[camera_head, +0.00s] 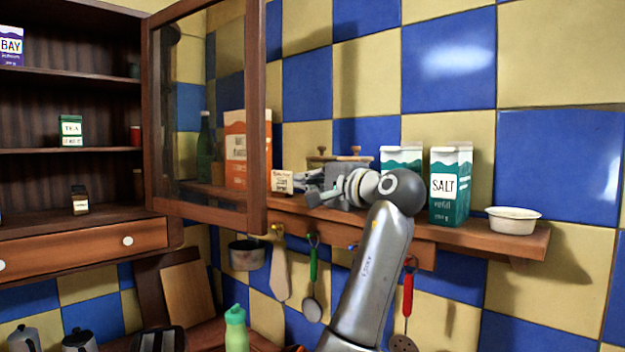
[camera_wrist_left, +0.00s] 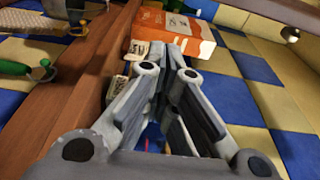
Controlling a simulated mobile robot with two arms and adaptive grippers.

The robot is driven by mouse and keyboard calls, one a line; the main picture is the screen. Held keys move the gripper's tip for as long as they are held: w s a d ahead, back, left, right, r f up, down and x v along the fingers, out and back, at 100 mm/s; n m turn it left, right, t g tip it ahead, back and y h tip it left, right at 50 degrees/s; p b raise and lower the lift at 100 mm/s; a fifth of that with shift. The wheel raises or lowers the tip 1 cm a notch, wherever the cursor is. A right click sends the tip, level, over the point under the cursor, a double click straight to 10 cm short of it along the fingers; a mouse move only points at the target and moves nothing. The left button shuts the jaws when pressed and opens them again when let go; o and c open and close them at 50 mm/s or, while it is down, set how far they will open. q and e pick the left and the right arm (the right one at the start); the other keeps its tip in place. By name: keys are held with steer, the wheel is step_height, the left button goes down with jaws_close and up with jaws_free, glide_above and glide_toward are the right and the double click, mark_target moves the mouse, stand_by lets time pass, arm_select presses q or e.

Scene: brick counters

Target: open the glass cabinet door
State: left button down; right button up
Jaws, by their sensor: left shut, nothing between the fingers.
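The glass cabinet door (camera_head: 256,120) has a brown wooden frame around a clear pane. It stands swung out from the brown cabinet (camera_head: 70,212), whose shelves are exposed on the left. My left gripper (camera_head: 312,190) is shut and empty, to the right of the door's free edge and apart from it in the picture, in front of the wall shelf. In the left wrist view its fingers (camera_wrist_left: 170,55) are together, with an orange box (camera_wrist_left: 185,40) beyond them. My right gripper is not in view.
The wall shelf (camera_head: 490,238) holds a salt carton (camera_head: 450,187), a white bowl (camera_head: 513,219) and other packages. Utensils and a small pot (camera_head: 247,255) hang below it. A green bottle (camera_head: 235,328) stands below the door.

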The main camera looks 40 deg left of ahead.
arm_select(q)
steer(key=s+a+p, duration=0.2)
steer(key=a+p, duration=0.1)
steer(key=a, duration=0.3)
stand_by(0.3)
steer(key=shift+a+f, duration=0.1)
steer(key=shift+s, duration=0.1)
